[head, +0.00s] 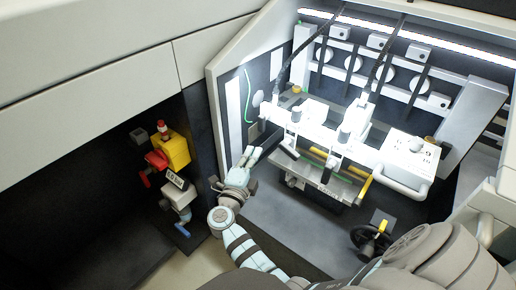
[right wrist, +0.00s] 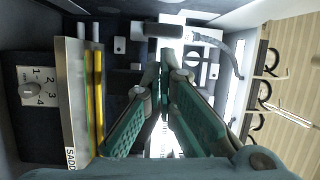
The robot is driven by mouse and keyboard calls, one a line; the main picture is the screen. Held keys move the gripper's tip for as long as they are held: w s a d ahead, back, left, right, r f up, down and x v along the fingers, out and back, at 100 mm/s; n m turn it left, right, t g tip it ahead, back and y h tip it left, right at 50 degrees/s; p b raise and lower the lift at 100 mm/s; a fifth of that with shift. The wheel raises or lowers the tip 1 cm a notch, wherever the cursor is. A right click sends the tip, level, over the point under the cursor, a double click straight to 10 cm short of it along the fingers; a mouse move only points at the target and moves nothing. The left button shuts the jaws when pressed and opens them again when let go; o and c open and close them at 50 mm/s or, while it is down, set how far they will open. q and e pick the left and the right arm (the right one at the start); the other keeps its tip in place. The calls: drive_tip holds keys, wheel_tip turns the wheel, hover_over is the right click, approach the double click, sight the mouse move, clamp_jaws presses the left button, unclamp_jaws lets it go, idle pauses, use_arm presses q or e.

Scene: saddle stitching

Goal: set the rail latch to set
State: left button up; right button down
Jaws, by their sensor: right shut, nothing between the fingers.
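My right gripper (head: 257,150) reaches up from the bottom into the open machine bay, at the left end of the stitching unit. In the right wrist view its teal fingers (right wrist: 165,62) come together at the tips with nothing between them. A dark bar-shaped grip (right wrist: 165,30) lies just beyond the tips; I cannot tell whether they touch it. In the head view a black lever (head: 286,147) is close to the right of the fingertips. I cannot tell for certain which part is the rail latch, and no set marking is readable. My left gripper is not in view.
The saddle rail with yellow rods (head: 328,158) lies right of the gripper; a rod (right wrist: 98,100) also shows in the wrist view. A white box with a handle (head: 408,160) stands further right. Yellow and red fittings (head: 172,150) are outside the bay wall. The bay floor (head: 290,225) is largely clear.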

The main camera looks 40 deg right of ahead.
sight(262, 124)
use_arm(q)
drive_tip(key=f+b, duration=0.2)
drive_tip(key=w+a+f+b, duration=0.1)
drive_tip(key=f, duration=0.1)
use_arm(e)
drive_tip(key=w+d+f+m+g, duration=0.1)
drive_tip(key=w+d, duration=0.3)
drive_tip(key=d, duration=0.5)
drive_tip(key=shift+w+d+m+g+h, duration=0.2)
drive_tip(key=shift+m+g+h, duration=0.1)
drive_tip(key=shift+m+g, duration=0.25)
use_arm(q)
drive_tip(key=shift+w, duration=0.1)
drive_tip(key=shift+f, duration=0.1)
use_arm(e)
drive_tip(key=shift+w+a+f, duration=0.1)
drive_tip(key=shift+w+f, duration=0.05)
drive_tip(key=shift+f, duration=0.05)
